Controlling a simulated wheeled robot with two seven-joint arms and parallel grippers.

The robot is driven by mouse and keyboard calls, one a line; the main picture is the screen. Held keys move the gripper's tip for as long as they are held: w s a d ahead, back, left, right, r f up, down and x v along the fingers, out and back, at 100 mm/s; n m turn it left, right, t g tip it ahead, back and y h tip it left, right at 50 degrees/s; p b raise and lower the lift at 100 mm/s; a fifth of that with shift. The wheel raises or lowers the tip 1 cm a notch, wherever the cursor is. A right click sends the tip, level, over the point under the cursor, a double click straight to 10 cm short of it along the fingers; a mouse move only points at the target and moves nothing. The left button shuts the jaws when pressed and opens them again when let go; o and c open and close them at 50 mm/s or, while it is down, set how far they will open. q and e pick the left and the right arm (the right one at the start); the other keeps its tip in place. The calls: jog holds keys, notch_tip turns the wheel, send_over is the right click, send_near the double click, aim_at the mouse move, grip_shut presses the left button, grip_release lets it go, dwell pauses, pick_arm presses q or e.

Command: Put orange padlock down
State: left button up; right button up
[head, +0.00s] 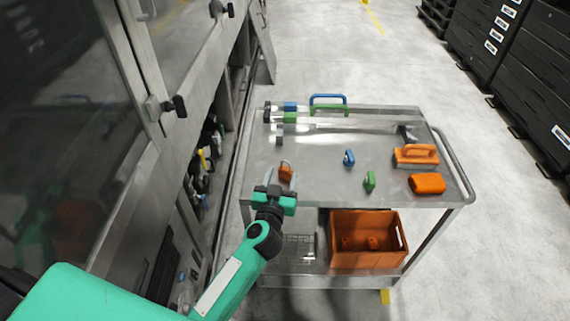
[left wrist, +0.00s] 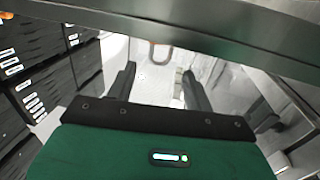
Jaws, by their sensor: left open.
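The orange padlock (head: 286,173) is at the near left part of the steel cart top (head: 325,180), with its grey shackle showing. In the left wrist view, part of the padlock with its U-shaped shackle (left wrist: 160,54) shows just beyond the fingertips, near the middle top. My left gripper (head: 281,181) is at the cart's near left edge, right by the padlock. Its two fingers (left wrist: 159,76) are spread with a gap between them, and nothing is clamped. The padlock's exact contact with the cart top is hard to tell. My right gripper is not in view.
Blue (head: 349,158) and green (head: 369,182) padlocks stand mid-cart. An orange-handled brush (head: 416,155) and an orange block (head: 427,183) lie at the right. An orange crate (head: 368,224) sits on the lower shelf. The washer (head: 150,110) borders the left.

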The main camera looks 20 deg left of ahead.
pick_arm(q)
jog(key=s, duration=0.5)
jog(key=shift+d, duration=0.25)
